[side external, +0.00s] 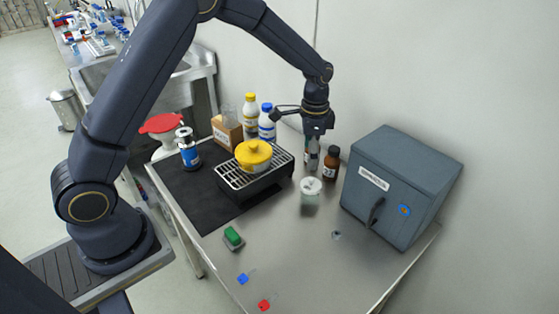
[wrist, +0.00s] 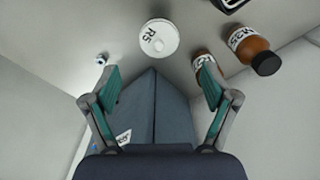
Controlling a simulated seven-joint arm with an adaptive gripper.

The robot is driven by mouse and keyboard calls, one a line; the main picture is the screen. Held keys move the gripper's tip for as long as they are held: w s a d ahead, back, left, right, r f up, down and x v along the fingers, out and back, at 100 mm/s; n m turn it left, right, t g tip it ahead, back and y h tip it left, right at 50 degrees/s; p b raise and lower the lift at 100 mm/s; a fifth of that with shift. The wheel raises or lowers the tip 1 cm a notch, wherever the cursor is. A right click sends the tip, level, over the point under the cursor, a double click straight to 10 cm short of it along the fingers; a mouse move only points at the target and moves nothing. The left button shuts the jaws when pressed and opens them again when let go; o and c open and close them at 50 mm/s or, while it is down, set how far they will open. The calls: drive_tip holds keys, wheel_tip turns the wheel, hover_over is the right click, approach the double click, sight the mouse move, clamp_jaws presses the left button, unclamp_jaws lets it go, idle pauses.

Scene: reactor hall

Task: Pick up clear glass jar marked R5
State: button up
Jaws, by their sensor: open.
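The clear glass jar (side external: 309,197) stands upright on the metal table, with a white lid. The wrist view shows its round white lid from above, marked R5 (wrist: 158,38), beyond the fingertips and roughly centred between them. My gripper (side external: 316,137) is above the table, behind the jar in the side view and over the bottles at the back. In the wrist view my gripper (wrist: 161,84) has its two fingers spread wide with nothing between them. The fingers do not touch the jar.
A brown bottle (side external: 331,164) and another bottle (side external: 312,156) stand close behind the jar. A grey-blue cabinet (side external: 403,185) is to its right. A grill (side external: 232,184) carrying a yellow pot (side external: 253,156) is to its left. The table in front is mostly clear.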

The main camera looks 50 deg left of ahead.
sight(311, 185)
wheel_tip(311, 185, down, 9)
drive_tip(key=shift+f, duration=0.15)
drive_tip(key=f, duration=0.5)
drive_tip(key=shift+w+d+f, duration=0.15)
drive_tip(key=shift+w+d, duration=0.05)
drive_tip(key=shift+d, duration=0.1)
clamp_jaws()
idle(0.4)
